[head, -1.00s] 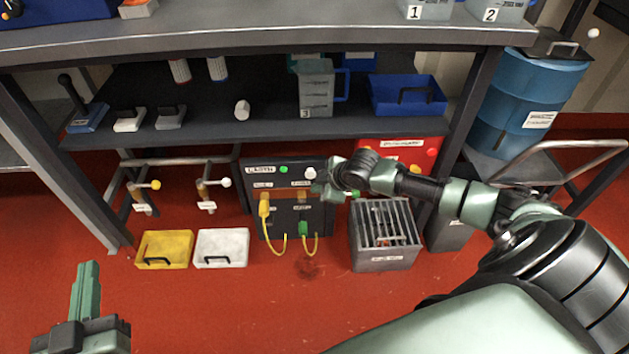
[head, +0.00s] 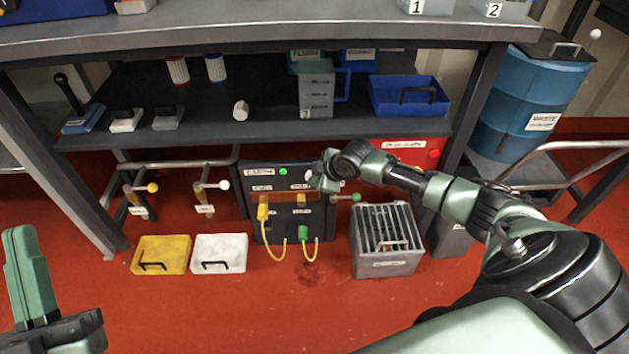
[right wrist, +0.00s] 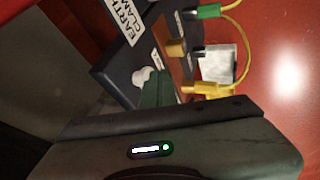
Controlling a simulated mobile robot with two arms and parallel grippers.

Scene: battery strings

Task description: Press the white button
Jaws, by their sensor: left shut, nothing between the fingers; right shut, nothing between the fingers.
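The dark panel (head: 293,238) stands under the shelf, with a green button (head: 283,171) at its top. The white button (head: 308,175) is near the panel's upper right, partly hidden by my right gripper. My right gripper (head: 319,181) is shut and empty, with its fingers at the button. In the right wrist view the white button (right wrist: 142,76) shows right beside the green fingertips (right wrist: 157,88); I cannot tell whether they touch. My left gripper (head: 30,275) is shut and empty, low at the left, far from the panel.
Yellow cables with a yellow plug (head: 263,211) and a green plug (head: 303,233) hang on the panel. A grey slatted bin (head: 385,264) stands right of it, beneath my right arm. Yellow (head: 160,240) and white (head: 220,240) trays lie left. The shelf edge (head: 200,137) runs above.

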